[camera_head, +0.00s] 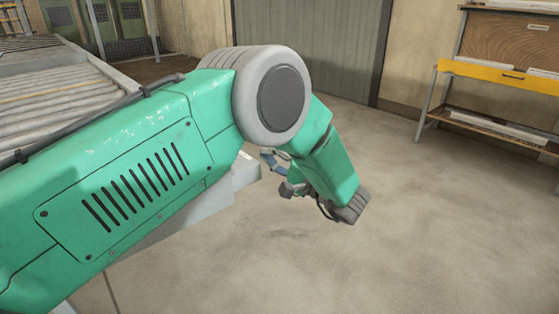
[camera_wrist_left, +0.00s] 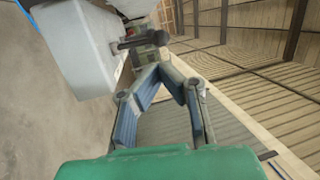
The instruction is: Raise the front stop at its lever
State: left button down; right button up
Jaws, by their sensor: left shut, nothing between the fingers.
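In the left wrist view, a small dark lever (camera_wrist_left: 133,42) with a rounded knob sticks out beside a grey-green block (camera_wrist_left: 150,55), which seems to be part of the front stop. My left gripper (camera_wrist_left: 160,68) is shut and empty, its blue-grey fingers meeting at the tips just below that block. I cannot tell whether the tips touch it. In the head view my left gripper (camera_head: 268,158) shows only partly, behind my green arm and close to a pale grey bench end (camera_head: 243,177). The lever cannot be made out there. My right gripper is not in view.
A roller conveyor (camera_head: 60,75) lies at the left, partly covered by my arm. A shelf rack with a yellow front (camera_head: 500,75) stands at the back right. The concrete floor (camera_head: 430,220) at the right is clear. A large pale grey body (camera_wrist_left: 80,45) is beside the lever.

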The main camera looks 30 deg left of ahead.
pick_arm(q)
jog(key=x, duration=0.8)
jog(key=shift+a, duration=0.2)
jog(key=shift+r, duration=0.1)
jog(key=shift+w+a+r+h+p, duration=0.1)
jog(key=shift+r+h+p, duration=0.1)
jog(key=shift+h+p, duration=0.35)
jog(key=shift+a+r+m+h+p, duration=0.3)
jog(key=shift+h+p, duration=0.45)
jog(key=shift+p, duration=0.6)
jog(key=a+h+p, duration=0.1)
jog(key=p, duration=0.2)
jog(key=w+a+r+h+p, duration=0.1)
jog(key=p, duration=0.2)
jog(key=a+g+h+p, duration=0.1)
jog(key=p, duration=0.3)
jog(key=shift+w+a+r, duration=0.25)
jog(key=shift+a, duration=0.1)
jog(key=shift+w+a+f+m+h+p, duration=0.3)
jog(key=shift+a+h+p, duration=0.2)
jog(key=shift+p, duration=0.15)
jog(key=shift+a, duration=0.1)
jog(key=shift+w+r, duration=0.1)
jog(key=shift+r, duration=0.05)
